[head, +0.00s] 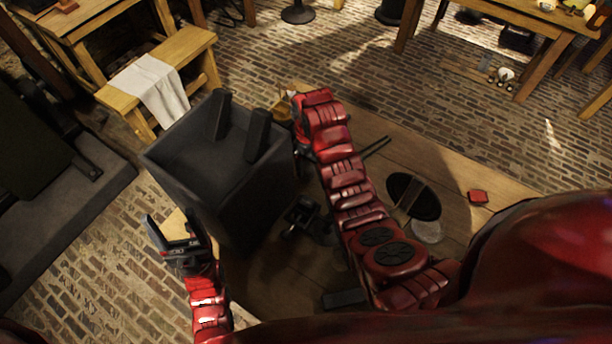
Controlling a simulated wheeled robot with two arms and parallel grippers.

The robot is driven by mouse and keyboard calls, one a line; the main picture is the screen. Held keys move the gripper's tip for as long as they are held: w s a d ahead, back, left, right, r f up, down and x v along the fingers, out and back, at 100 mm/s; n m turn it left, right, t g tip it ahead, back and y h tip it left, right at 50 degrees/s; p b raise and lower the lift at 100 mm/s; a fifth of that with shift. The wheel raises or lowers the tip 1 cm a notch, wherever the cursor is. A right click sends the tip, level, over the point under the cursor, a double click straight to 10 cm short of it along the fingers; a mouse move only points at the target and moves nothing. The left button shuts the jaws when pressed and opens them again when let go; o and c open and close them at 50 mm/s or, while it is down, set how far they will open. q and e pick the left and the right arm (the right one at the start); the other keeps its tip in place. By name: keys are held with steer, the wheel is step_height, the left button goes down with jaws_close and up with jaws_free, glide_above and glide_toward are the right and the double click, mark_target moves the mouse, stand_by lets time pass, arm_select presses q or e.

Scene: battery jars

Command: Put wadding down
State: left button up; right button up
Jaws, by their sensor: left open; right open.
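I cannot pick out the wadding for certain. A small tan-yellow thing (281,108) shows beside the end of my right arm, partly hidden; I cannot tell what it is. A large dark grey box (205,190) with two upright posts stands left of that arm. My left gripper (171,234) is open and empty, near the box's lower left side. My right gripper (301,137) is at the far end of the red arm, beside the box's right edge; its fingers are mostly hidden.
A wooden bench (193,56) with a white cloth (152,88) stands at upper left. On the wooden top (455,200) lie a black disc (413,197), a clear round dish (428,231) and a small red block (478,197). A small black device (303,214) sits right of the box.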

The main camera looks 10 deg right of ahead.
mark_target(306, 167)
steer(key=shift+f, duration=0.15)
steer(key=f+p, duration=0.2)
steer(key=f, duration=0.1)
steer(key=f+p, duration=0.1)
steer(key=shift+s+a+f, duration=0.15)
steer(key=shift+s+a, duration=0.05)
steer(key=shift+a, duration=0.05)
steer(key=shift+f, duration=0.4)
jaws_close()
steer(key=shift+w+r, duration=0.1)
